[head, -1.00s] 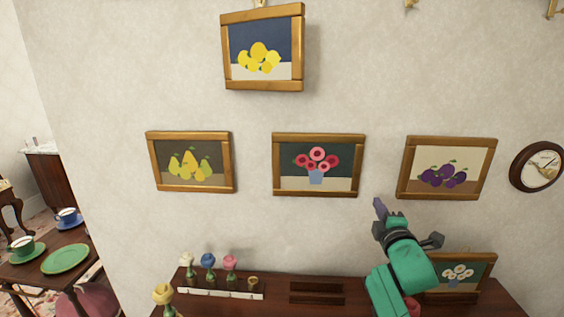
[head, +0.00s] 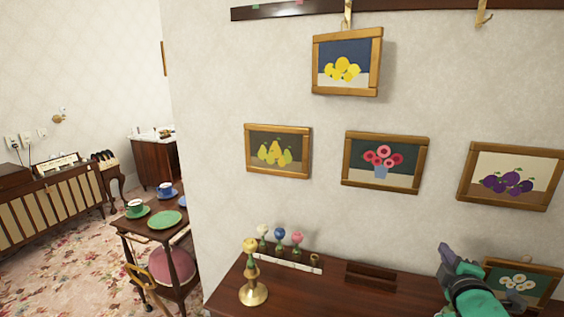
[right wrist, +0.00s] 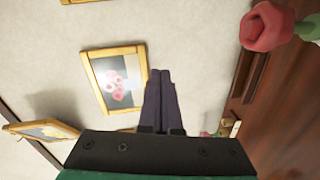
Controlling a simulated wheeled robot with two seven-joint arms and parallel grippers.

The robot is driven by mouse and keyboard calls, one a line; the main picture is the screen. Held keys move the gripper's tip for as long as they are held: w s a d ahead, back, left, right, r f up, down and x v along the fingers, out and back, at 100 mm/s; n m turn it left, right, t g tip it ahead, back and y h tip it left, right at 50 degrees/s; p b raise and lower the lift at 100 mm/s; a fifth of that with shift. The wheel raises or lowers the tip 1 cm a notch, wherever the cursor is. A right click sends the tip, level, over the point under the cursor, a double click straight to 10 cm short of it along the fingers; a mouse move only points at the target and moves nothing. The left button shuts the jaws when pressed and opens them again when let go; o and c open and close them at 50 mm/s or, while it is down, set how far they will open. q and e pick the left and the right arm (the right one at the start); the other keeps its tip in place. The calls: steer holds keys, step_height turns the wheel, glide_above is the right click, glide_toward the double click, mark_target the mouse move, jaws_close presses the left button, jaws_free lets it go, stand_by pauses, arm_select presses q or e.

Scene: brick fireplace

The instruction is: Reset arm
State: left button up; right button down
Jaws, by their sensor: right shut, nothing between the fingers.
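My right gripper (head: 447,252) is at the lower right of the head view, on a green arm above the dark wooden sideboard (head: 415,290). Its dark fingers (right wrist: 160,75) are together in the right wrist view, with nothing between them. It is in front of the wall, left of a framed picture of white flowers (head: 517,284) that stands at the sideboard's back right. My left gripper is not in view.
Framed lemons (head: 345,70), pears (head: 275,152), pink flowers (head: 384,160) and plums (head: 505,183) hang on the wall. A brass candlestick-like holder (head: 253,292), a white flower rack (head: 290,262) and a wooden stand (head: 370,276) occupy the sideboard. A tea table (head: 146,226) stands left.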

steer(key=s+a+f+m+g+y, duration=0.3)
steer(key=s+a+f+m+g, duration=0.4)
steer(key=s+f, duration=0.5)
steer(key=s+a+f+m+g+y, duration=0.4)
steer(key=s+a+f, duration=0.4)
steer(key=s+f, duration=0.45)
step_height(320, 180, down, 22)
steer(key=s+g+h, duration=0.1)
steer(key=s+g, duration=0.1)
steer(key=s+d+f+g, duration=0.1)
steer(key=s+d+f, duration=0.1)
steer(key=s+f, duration=1.2)
steer(key=shift+s+d+f+n+g+h, duration=0.2)
steer(key=shift+s+d+n+g+h, duration=0.15)
steer(key=shift+s, duration=0.8)
